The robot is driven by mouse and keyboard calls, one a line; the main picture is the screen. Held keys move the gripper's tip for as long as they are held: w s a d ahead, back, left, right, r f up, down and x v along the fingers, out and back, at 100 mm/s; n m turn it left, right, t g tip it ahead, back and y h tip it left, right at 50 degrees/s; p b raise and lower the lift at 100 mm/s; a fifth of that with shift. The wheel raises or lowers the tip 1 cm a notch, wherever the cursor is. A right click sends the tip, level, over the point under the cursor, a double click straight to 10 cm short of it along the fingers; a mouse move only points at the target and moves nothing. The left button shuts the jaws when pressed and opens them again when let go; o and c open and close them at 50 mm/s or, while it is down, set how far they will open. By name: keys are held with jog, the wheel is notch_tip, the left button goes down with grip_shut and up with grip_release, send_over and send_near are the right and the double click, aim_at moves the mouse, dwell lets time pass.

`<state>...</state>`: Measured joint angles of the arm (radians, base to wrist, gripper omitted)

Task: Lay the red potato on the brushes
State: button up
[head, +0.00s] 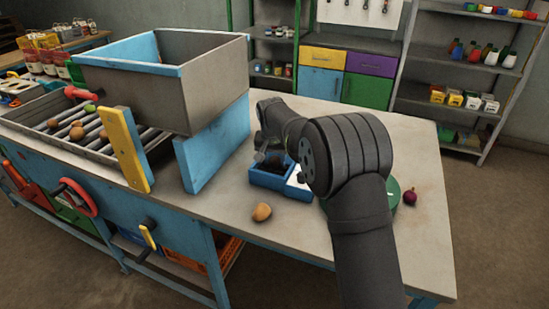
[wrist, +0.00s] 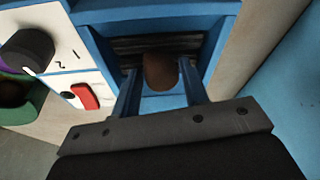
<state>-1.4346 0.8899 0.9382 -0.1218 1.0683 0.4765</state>
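A brown-red potato (wrist: 160,72) is between the two fingertips of my gripper (wrist: 160,68) in the wrist view, and the fingers appear to touch its sides. It is over a blue box (wrist: 225,28) with dark brushes (wrist: 150,43) inside; whether it rests on them or is just above, I cannot tell. In the head view, my gripper (head: 268,155) reaches down at the blue box (head: 266,181). The potato is hidden there, and the brushes are mostly in shadow.
A white panel with a red switch (wrist: 85,96) adjoins the box. A lighter potato (head: 262,212) lies near the table's front edge. A red onion (head: 410,197) lies right, beside a green round thing (head: 393,191). A blue board (head: 213,146) stands left of the box.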

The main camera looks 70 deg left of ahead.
jog(key=shift+o, duration=1)
jog(key=v, duration=1.2)
jog(key=shift+r, duration=0.2)
